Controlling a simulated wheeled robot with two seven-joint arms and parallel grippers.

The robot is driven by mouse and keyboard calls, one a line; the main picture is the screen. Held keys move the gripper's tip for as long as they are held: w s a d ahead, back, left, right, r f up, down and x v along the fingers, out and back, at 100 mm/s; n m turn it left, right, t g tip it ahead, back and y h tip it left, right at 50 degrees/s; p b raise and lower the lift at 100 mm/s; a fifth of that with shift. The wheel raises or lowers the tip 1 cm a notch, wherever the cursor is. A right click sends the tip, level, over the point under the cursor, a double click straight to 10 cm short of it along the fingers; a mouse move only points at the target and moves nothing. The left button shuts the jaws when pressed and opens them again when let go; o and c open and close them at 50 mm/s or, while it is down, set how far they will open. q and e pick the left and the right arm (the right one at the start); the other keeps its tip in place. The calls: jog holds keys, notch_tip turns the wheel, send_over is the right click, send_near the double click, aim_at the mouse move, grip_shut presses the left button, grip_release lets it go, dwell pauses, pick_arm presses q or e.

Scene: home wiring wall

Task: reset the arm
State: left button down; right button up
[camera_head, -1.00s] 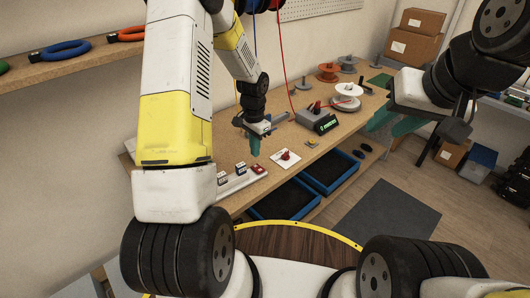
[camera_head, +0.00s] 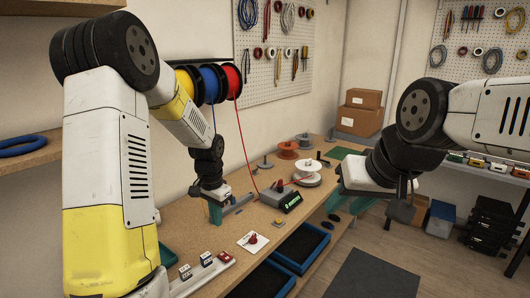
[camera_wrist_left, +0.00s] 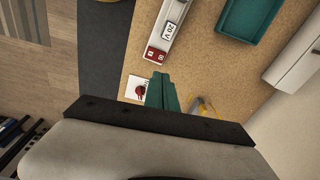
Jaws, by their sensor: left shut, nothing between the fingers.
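My left gripper (camera_head: 214,212) hangs over the wooden workbench with its teal fingers together and nothing between them. In the left wrist view its closed fingers (camera_wrist_left: 162,92) point down over the bench, beside a white plate with a red knob (camera_wrist_left: 137,88). In the head view that plate (camera_head: 252,242) lies on the bench in front of and to the right of the left gripper. My right gripper (camera_head: 349,203) is at the right, beyond the bench's front edge. Its teal fingers stand apart and nothing shows between them.
A rail with small breakers (camera_head: 203,267) lies near the front. A dark box with a green display (camera_head: 281,196), a white spool (camera_head: 307,172) and orange spools (camera_head: 288,149) stand further back. Blue bins (camera_head: 301,246) sit below the bench. Red and blue wires hang from wall spools (camera_head: 209,82).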

pick_arm(q)
jog(key=s+r+n+t, duration=0.1)
jog(key=s+r, duration=0.3)
jog(key=r, duration=0.3)
jog(key=s+r+n+t, duration=0.1)
jog(key=s+r+n, duration=0.1)
jog(key=s+r, duration=0.4)
jog(key=s+d+r+n+t+h, duration=0.2)
jog(key=s+r, duration=0.6)
jog(key=s, duration=0.4)
jog(key=shift+s+d+n+t, duration=0.15)
jog(key=shift+s+n+t, duration=0.2)
jog(key=shift+t, duration=0.25)
